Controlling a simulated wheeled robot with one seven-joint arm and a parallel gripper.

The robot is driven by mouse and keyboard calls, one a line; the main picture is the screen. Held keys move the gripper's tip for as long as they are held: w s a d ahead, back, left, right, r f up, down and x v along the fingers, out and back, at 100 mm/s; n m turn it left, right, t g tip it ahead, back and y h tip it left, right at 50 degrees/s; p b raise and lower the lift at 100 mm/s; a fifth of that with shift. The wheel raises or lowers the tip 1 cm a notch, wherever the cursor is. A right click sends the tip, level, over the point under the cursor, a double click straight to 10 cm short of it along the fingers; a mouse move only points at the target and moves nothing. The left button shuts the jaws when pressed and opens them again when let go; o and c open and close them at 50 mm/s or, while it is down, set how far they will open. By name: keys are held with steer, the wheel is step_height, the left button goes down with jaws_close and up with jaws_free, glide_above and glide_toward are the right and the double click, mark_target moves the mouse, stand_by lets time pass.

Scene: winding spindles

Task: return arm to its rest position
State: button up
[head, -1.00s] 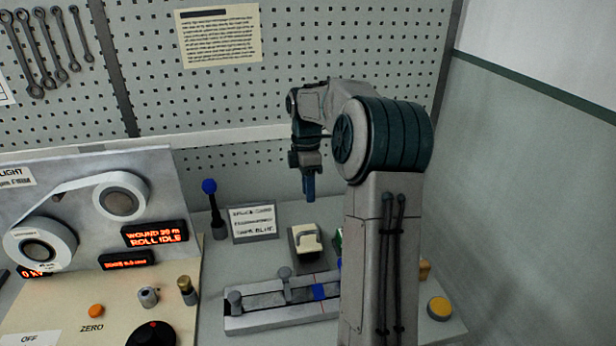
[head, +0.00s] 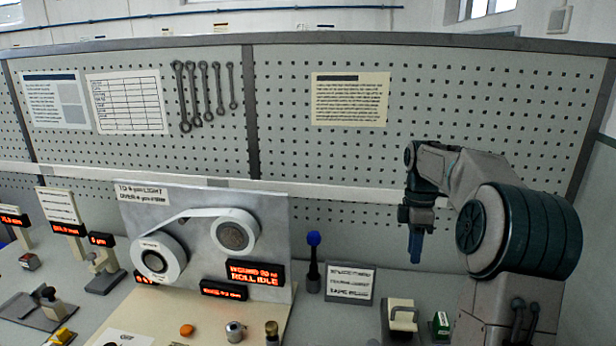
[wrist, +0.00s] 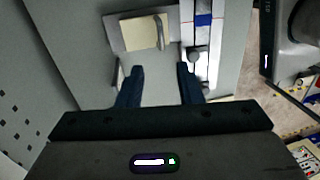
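My gripper (head: 416,246) hangs pointing down at the right of the head view, above the bench and in front of the pegboard. In the wrist view its two dark fingers (wrist: 158,84) stand apart with nothing between them, so it is open and empty. Beyond the fingertips a grey holder with a cream block (wrist: 143,33) lies on the bench. The same cream block shows in the head view (head: 403,318), below and slightly left of the gripper. My upper arm folds down at the right side of the head view.
A winding panel (head: 205,262) with two spindles and lit displays stands left of centre. A blue-knobbed lever (head: 314,262) and a small sign (head: 350,285) stand left of the gripper. A slide rail with a blue block (wrist: 203,20) shows in the wrist view. The pegboard (head: 450,100) rises behind.

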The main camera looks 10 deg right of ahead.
steer(key=s+a+r+m+t+h, duration=0.1)
steer(key=s+a+r+m+t, duration=0.15)
steer(key=s+a+m, duration=0.6)
steer(key=s+a+f+m+t, duration=0.1)
steer(key=s+a, duration=0.3)
steer(key=s, duration=0.4)
steer(key=s+a+f+m+t, duration=0.2)
steer(key=s+a+f+m, duration=0.1)
steer(key=s, duration=0.6)
steer(key=shift+a+f+m+y, duration=0.3)
steer(key=shift+a+f+m, duration=0.1)
steer(key=shift+f+m, duration=0.35)
steer(key=shift+r, duration=0.1)
